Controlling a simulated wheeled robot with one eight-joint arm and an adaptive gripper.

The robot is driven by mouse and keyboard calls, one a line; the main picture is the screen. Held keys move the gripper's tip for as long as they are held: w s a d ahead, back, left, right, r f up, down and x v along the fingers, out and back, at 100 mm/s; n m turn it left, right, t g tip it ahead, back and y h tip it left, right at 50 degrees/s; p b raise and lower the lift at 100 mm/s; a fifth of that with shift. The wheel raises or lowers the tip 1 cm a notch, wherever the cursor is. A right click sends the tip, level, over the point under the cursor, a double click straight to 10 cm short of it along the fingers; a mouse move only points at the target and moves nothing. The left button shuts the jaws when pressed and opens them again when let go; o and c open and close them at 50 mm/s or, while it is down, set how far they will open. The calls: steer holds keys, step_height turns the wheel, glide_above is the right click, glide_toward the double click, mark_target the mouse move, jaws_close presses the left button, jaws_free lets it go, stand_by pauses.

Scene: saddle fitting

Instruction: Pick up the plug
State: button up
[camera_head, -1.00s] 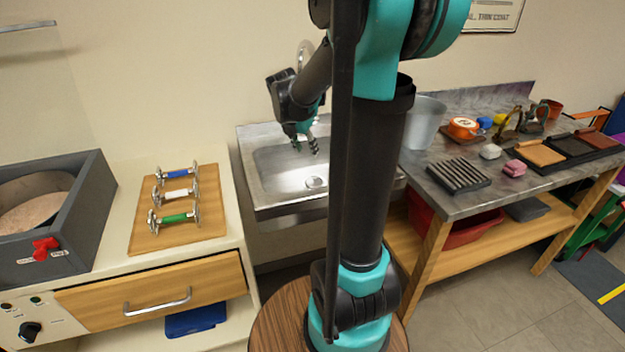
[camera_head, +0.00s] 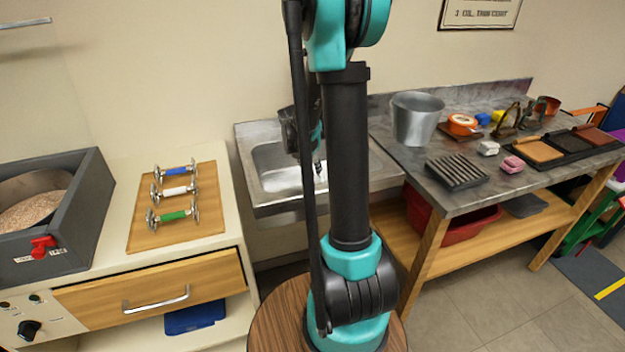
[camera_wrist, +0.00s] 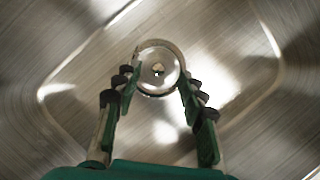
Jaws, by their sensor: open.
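The plug (camera_wrist: 158,55) is a round, shiny metal piece with a small mark at its centre, on the floor of the steel sink (camera_head: 270,177). I cannot tell from this view how it sits in the drain. My gripper (camera_wrist: 158,80) is open and empty over the sink, its green fingers with dark pads reaching to either side of the plug in the wrist view. I cannot tell its height above the plug. In the head view my arm hides most of the gripper and the plug.
A grey counter (camera_head: 400,165) to the right holds a metal bucket (camera_head: 415,118), a ridged dark block (camera_head: 457,172) and smaller items. On the left a wooden board (camera_head: 145,232) holds several coloured-handled metal pieces. The sink walls surround my gripper.

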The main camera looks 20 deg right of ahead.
mark_target(313, 173)
steer(key=shift+x, duration=1.55)
steer(key=shift+a, duration=0.1)
steer(key=shift+c, duration=0.4)
jaws_close()
